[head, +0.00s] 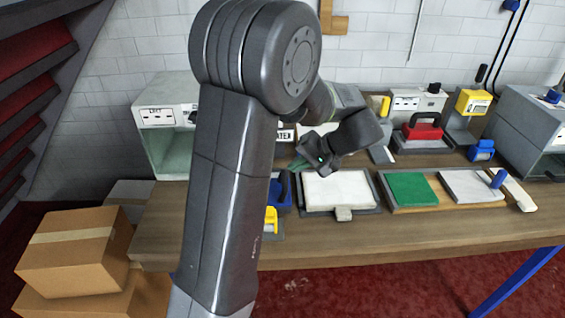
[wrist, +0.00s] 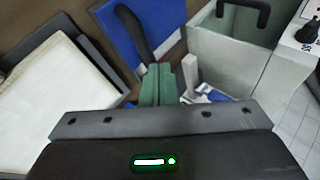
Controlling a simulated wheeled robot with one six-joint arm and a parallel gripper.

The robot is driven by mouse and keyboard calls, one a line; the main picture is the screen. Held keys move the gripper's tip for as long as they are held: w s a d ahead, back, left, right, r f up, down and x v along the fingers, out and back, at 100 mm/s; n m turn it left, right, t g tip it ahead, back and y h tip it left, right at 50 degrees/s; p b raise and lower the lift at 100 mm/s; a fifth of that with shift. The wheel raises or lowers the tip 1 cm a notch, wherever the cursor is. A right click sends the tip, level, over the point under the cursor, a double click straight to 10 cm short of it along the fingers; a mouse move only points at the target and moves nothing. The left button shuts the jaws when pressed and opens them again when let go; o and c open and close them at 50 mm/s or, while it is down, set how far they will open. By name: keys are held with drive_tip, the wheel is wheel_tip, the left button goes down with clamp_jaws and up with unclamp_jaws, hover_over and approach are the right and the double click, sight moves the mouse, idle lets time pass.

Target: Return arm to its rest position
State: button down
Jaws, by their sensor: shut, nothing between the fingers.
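My gripper (head: 298,165) is at the end of my raised, bent arm, above the left part of the workbench (head: 400,240). In the wrist view its green fingers (wrist: 156,84) are side by side and shut, with nothing held. A blue panel with a dark handle (wrist: 145,38) lies just beyond the fingertips in that view. The white-topped tray (head: 340,190) is to the right of the gripper in the head view, and it also shows at left in the wrist view (wrist: 55,105). My arm hides part of the bench's left side.
A grey open-fronted cabinet (head: 158,150) stands behind my arm at left. Cardboard boxes (head: 75,250) sit left of the bench. The bench's front strip is mostly clear.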

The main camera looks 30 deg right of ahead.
drive_tip(key=s+d+r+b, duration=0.2)
drive_tip(key=s+d+r, duration=0.3)
drive_tip(key=s, duration=0.2)
drive_tip(key=shift+s+d, duration=0.25)
drive_tip(key=shift+d, duration=0.1)
drive_tip(key=shift+w+a+f, duration=0.1)
drive_tip(key=a+x, duration=0.1)
drive_tip(key=x, duration=1.1)
drive_tip(key=shift+a+b, duration=0.4)
drive_tip(key=shift+b, duration=0.05)
